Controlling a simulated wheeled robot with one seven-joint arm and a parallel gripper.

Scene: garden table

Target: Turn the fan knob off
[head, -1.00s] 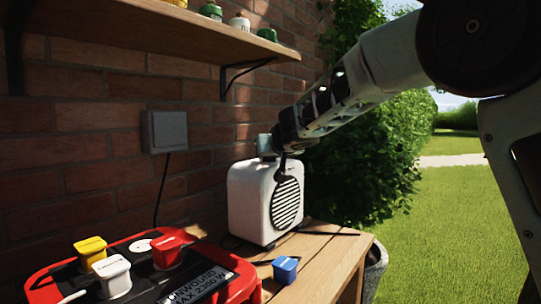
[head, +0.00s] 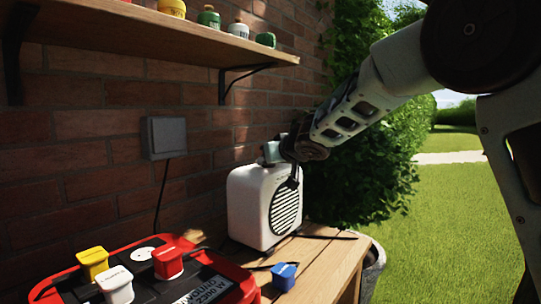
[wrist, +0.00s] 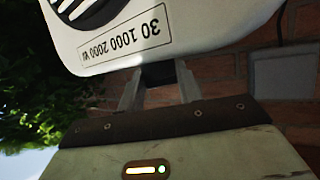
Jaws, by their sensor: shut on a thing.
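The fan heater (head: 245,205) is a white rounded box with a dark round grille, standing upright on the wooden table near the brick wall. In the wrist view its white casing (wrist: 215,25) fills the top, with an upside-down label (wrist: 125,45) reading 30 1000 2000 W. My gripper (wrist: 158,78) is at the heater's top and its fingers are shut on a dark knob (wrist: 158,74) there. The knob's pointer and setting cannot be made out. In the head view my gripper (head: 272,155) hides the knob.
A red cable reel (head: 235,283) with yellow, white and red plugs stands at front left. A blue plug (head: 284,275) lies on the table (head: 325,262). A shelf (head: 160,35) with several small bottles hangs above. A grey wall box (head: 165,138) is behind.

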